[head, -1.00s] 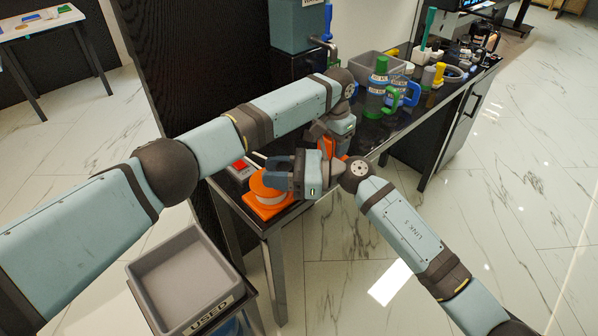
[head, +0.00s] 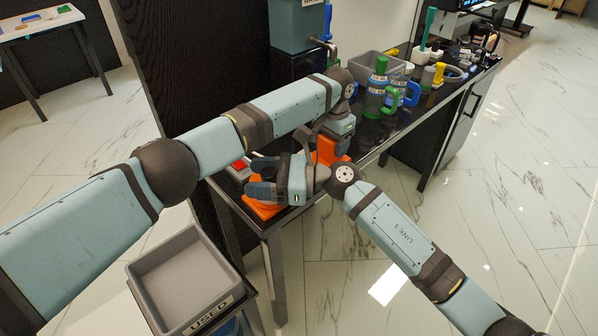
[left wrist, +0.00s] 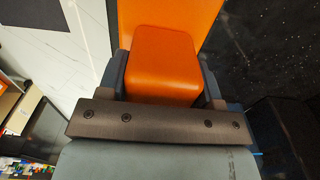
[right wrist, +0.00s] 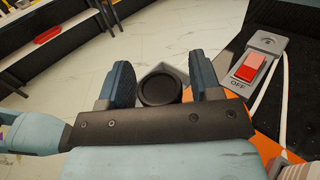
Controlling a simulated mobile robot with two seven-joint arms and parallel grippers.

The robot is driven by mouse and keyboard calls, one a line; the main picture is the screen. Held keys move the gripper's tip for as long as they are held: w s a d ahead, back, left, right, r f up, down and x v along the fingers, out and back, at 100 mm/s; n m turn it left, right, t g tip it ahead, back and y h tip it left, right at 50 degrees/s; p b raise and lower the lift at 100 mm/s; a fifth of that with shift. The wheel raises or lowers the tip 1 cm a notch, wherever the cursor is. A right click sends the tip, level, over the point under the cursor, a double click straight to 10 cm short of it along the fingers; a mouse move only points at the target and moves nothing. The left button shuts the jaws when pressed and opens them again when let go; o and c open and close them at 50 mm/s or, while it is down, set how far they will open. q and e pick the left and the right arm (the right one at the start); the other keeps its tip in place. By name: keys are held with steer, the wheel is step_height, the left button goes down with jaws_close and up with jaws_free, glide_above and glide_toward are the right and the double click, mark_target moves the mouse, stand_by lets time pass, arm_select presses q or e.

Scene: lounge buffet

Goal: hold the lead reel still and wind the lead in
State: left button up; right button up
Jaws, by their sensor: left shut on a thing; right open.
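The lead reel is orange; its base (head: 262,211) lies near the table's front left corner, and my right gripper covers most of its drum. My left gripper (head: 322,146) is shut on an upright orange block (head: 330,152). The left wrist view shows this block (left wrist: 165,65) between its fingers. My right gripper (head: 260,178) is open over the reel. In the right wrist view a round black knob (right wrist: 160,89) shows between the open fingers, with no grip visible. The orange of the reel (right wrist: 236,103) is partly hidden behind the right finger. The white lead (right wrist: 266,85) runs beside the switch.
A red rocker switch (right wrist: 250,67) marked OFF sits beside the reel. A grey tray marked USED (head: 180,272) is at the front left.

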steer(key=shift+d, duration=0.1)
steer(key=d, duration=1.2)
steer(key=shift+s+a, duration=0.1)
